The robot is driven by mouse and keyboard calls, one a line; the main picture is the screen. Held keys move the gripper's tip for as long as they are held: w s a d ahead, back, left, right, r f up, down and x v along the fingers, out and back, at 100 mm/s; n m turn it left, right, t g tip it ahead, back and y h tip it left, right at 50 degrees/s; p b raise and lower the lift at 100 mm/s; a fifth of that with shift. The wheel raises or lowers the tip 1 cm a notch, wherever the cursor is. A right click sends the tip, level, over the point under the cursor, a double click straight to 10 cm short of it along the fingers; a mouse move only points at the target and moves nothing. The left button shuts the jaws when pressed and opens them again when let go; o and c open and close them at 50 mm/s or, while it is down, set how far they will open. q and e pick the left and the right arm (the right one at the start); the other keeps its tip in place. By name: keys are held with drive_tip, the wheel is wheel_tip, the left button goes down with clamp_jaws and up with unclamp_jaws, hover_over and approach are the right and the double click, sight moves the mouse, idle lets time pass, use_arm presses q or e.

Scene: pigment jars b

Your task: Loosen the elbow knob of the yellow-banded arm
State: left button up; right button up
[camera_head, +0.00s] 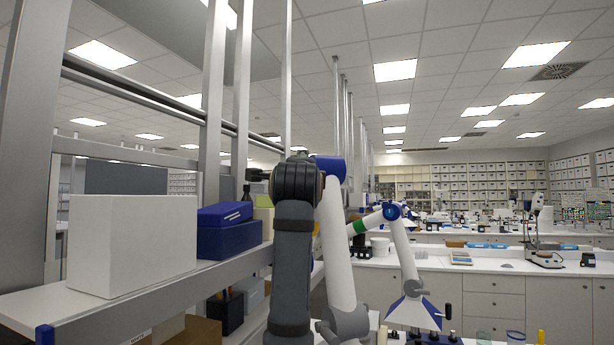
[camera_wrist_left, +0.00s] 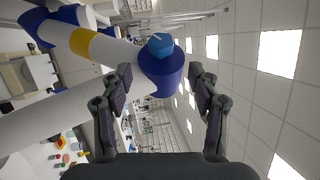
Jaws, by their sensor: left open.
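In the left wrist view, the yellow-banded arm (camera_wrist_left: 102,48) is a thick white tube with a yellow band (camera_wrist_left: 82,41). It ends at a dark blue elbow (camera_wrist_left: 163,76) with a lighter blue elbow knob (camera_wrist_left: 160,44) on it. My left gripper (camera_wrist_left: 161,80) is open, one finger on each side of the elbow. The knob appears just beyond the fingertips; I cannot tell whether anything touches. In the head view, my dark left wrist (camera_head: 297,180) hides most of the blue elbow (camera_head: 330,167), and a white link (camera_head: 337,240) runs down from it. My right gripper is not in view.
A second arm with a green band (camera_head: 357,227) and blue elbow (camera_head: 391,211) stands to the right, its lamp head (camera_head: 413,313) below. A white box (camera_head: 131,243) and dark blue boxes (camera_head: 228,237) sit on the left shelf, beside metal uprights (camera_head: 213,110).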

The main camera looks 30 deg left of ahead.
use_arm(q)
drive_tip(key=p+x, duration=0.6)
drive_tip(key=x, duration=0.3)
drive_tip(key=shift+w+a+r+p, duration=0.1)
drive_tip(key=shift+a+r+p, duration=0.15)
drive_tip(key=shift+a+p, duration=0.1)
drive_tip(key=shift+w+a, duration=0.15)
drive_tip(key=shift+w, duration=0.15)
drive_tip(key=shift+f, duration=0.1)
drive_tip(key=shift+c, duration=0.5)
drive_tip(key=c, duration=1.1)
